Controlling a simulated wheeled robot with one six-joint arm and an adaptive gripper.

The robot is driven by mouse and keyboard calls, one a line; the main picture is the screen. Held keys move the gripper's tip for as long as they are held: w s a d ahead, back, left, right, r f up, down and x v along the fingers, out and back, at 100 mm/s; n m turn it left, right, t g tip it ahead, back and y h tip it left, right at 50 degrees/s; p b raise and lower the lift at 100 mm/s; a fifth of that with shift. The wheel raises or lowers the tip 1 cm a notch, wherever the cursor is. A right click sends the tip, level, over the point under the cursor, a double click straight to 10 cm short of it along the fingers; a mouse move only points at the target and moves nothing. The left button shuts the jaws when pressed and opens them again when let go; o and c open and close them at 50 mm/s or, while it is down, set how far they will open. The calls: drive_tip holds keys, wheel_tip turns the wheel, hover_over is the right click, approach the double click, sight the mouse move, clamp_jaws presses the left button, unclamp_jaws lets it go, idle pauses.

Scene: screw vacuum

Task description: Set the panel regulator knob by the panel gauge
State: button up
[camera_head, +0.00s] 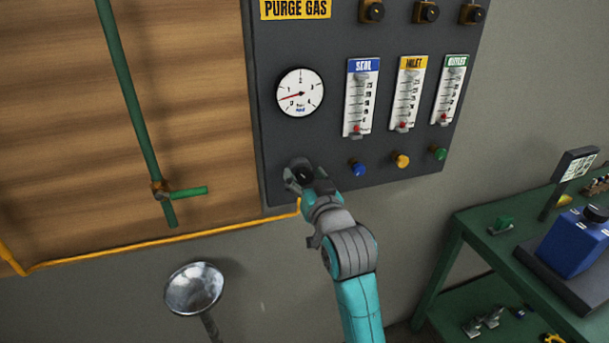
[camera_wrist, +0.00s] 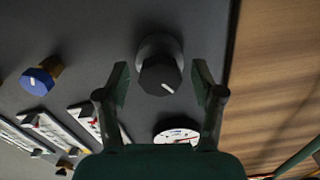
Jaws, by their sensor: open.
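The panel gauge (camera_head: 300,92) is a round white dial with a red needle on the dark purge gas panel (camera_head: 345,30). Its needle points to the left and slightly down in the head view. The regulator knob (camera_wrist: 161,74) is black and faceted with a short white mark, below the gauge on the panel. In the head view the knob (camera_head: 304,175) is partly covered by my gripper (camera_head: 305,178). In the wrist view my gripper (camera_wrist: 161,80) is open, with one finger on each side of the knob and a gap at both. The gauge (camera_wrist: 177,136) is partly hidden there by my gripper body.
Blue (camera_head: 357,169), yellow (camera_head: 402,161) and green (camera_head: 439,153) knobs sit right of my gripper, under three flow meters (camera_head: 408,95). A yellow pipe (camera_head: 160,240) runs along the wall to the left. A green bench (camera_head: 480,225) stands at the right.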

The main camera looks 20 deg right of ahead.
drive_tip(key=shift+w, duration=0.4)
drive_tip(key=c, duration=1.2)
drive_tip(key=shift+o, duration=0.2)
drive_tip(key=m, duration=0.6)
drive_tip(key=shift+m, duration=0.3)
drive_tip(key=m, duration=0.6)
drive_tip(key=shift+d+f, duration=0.1)
drive_tip(key=shift+f, duration=0.05)
drive_tip(key=shift+m, duration=0.3)
